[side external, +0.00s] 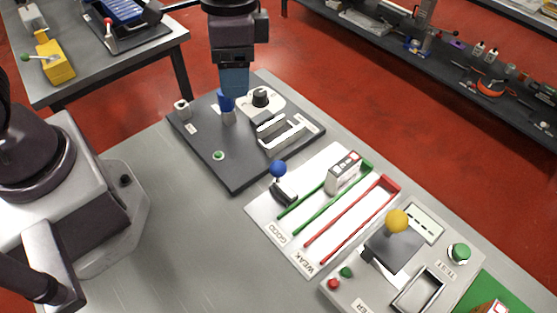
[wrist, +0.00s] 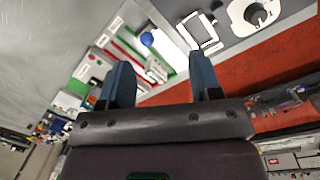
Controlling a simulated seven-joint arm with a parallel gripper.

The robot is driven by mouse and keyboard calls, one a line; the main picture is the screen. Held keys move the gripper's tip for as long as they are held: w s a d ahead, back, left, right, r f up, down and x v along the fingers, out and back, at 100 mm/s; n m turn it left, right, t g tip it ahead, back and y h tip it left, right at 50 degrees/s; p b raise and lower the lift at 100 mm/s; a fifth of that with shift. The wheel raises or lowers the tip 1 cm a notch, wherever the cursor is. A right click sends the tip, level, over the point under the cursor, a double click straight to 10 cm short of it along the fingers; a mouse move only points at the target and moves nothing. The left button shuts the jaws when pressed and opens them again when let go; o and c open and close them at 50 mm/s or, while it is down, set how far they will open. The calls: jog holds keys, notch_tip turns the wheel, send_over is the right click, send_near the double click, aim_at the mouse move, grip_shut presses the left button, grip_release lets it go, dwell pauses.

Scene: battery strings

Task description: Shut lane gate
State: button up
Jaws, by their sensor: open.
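A lever with a blue ball knob (side external: 278,168) stands on a black base (side external: 284,192) beside the green-railed GOOD lane (side external: 312,203); I take it for the lane gate. The knob also shows in the wrist view (wrist: 147,39), beyond my fingers. I cannot tell the gate's position for sure. A white block with a red and dark top (side external: 343,172) sits at the far end of the green lane. My gripper (side external: 227,103) is over the dark panel, up and left of the knob and apart from it. In the wrist view its fingers (wrist: 158,65) are spread with nothing between them.
The dark panel (side external: 205,145) carries a black knob (side external: 260,97) and a white frame (side external: 288,135). The red-railed WEAK lane (side external: 345,222) lies right of the green one. A tester with a yellow ball lever (side external: 397,220) stands at right. Bare grey table lies front left.

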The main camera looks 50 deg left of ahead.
aim_at(279, 162)
jog(key=w+d+f+m, duration=0.4)
jog(key=d+f+m, duration=0.1)
jog(key=d, duration=0.1)
jog(key=shift+g+h, duration=0.4)
jog(key=f, duration=0.4)
jog(key=s+d+f, duration=0.1)
jog(key=f, duration=0.3)
jog(key=s+f, duration=0.1)
jog(key=f, duration=0.3)
jog(key=shift+d, duration=0.2)
